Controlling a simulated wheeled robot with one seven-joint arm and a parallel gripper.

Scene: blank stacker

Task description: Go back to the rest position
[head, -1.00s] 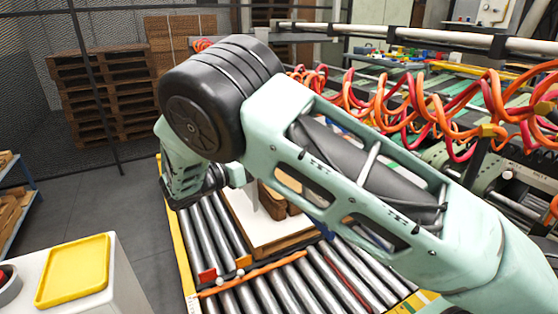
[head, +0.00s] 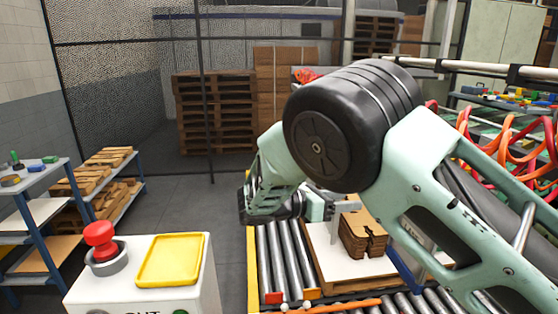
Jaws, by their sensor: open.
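My gripper (head: 333,208) is at the end of my pale green arm, beyond the big black joint, and shows only in part. Its jaws are open and it holds nothing that I can see. It is close to the upper left of a stack of brown cut blanks (head: 362,240); I cannot tell whether they touch. The stack lies on a white sheet (head: 325,262) on a wooden pallet, over the roller conveyor (head: 284,262). My arm hides the right side of the stack's surroundings.
A white console with a red button (head: 100,240) and a yellow panel (head: 170,260) stands at the front left. A blue shelf rack (head: 45,235) is behind it. Pallets (head: 215,110) are piled by the mesh fence. Orange hoses (head: 475,135) hang at the right. Grey floor lies open left of the conveyor.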

